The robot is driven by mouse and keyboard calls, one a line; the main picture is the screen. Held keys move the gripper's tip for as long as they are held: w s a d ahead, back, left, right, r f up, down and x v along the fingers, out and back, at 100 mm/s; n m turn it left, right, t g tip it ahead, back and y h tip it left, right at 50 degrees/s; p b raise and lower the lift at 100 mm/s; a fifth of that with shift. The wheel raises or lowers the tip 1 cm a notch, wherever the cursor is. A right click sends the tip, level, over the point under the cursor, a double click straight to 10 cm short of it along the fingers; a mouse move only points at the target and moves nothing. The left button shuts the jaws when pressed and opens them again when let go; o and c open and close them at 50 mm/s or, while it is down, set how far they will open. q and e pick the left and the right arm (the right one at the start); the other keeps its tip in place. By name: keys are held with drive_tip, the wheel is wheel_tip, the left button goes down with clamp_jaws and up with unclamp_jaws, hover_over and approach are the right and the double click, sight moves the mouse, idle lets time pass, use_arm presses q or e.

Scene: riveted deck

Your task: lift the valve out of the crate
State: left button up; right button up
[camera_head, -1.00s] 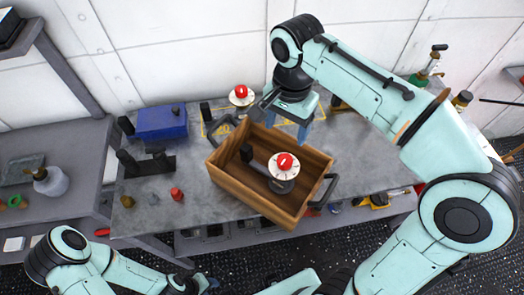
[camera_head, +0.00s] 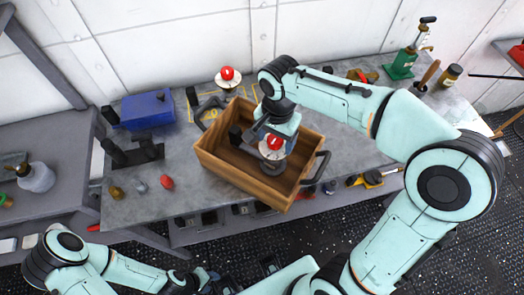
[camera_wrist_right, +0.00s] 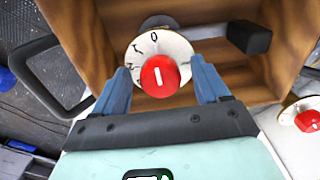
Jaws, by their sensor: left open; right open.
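The valve has a round white dial with a red knob (camera_head: 274,143) and sits inside the wooden crate (camera_head: 228,176). My right gripper (camera_head: 270,136) is open, down at the crate. In the right wrist view its blue fingers (camera_wrist_right: 163,84) stand on either side of the dial (camera_wrist_right: 150,48), which hides part of the valve body. My left gripper (camera_head: 207,278) is open and empty, low in front of the bench.
A similar red-knobbed dial (camera_head: 228,78) stands on the bench behind the crate. The crate has dark handles (camera_head: 316,168) at both ends. A blue box (camera_head: 147,110) and small coloured parts (camera_head: 166,182) lie left. A green tool (camera_head: 404,62) stands back right.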

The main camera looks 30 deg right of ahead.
drive_tip(key=shift+f, duration=0.1)
drive_tip(key=shift+c, duration=0.3)
drive_tip(key=shift+w, duration=0.1)
clamp_jaws()
